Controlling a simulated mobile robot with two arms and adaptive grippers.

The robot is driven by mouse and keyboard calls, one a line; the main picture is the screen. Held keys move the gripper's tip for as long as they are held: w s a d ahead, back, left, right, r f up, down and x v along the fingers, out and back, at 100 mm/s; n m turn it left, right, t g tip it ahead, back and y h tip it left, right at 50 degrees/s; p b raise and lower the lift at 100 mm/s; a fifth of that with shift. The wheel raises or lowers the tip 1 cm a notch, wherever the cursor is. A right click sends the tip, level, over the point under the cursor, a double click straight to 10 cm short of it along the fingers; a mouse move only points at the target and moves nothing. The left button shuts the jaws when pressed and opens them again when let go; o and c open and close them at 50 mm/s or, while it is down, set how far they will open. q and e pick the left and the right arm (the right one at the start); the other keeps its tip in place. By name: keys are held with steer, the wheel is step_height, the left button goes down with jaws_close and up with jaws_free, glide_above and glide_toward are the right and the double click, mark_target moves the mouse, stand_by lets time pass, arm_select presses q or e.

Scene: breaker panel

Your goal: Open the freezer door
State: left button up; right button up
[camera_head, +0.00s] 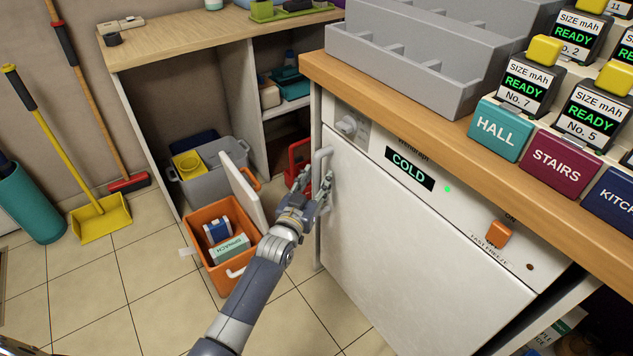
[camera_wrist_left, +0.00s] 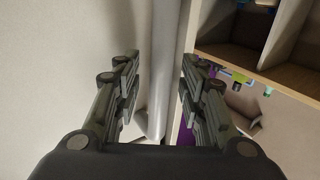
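The white freezer (camera_head: 430,240) stands under the wooden counter, its door closed as far as I can see. A "COLD" display (camera_head: 409,168) sits above the door. The pale vertical handle (camera_head: 319,160) is at the door's left edge. My left gripper (camera_head: 315,178) is at the handle's height, with a finger on each side of it. In the left wrist view, the open fingers (camera_wrist_left: 158,88) straddle the handle bar (camera_wrist_left: 161,60), with gaps visible on both sides. The handle's lower part is partly hidden by my gripper in the head view. My right gripper is not in view.
An orange bin (camera_head: 212,270) with boxes and a grey bin (camera_head: 205,185) stand on the floor left of my left arm. Grey trays (camera_head: 400,65) and labelled blocks (camera_head: 555,162) stand on the counter. Tiled floor (camera_head: 340,315) before the freezer looks clear.

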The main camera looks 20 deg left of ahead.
arm_select(q)
steer(key=shift+w, duration=0.3)
jaws_close()
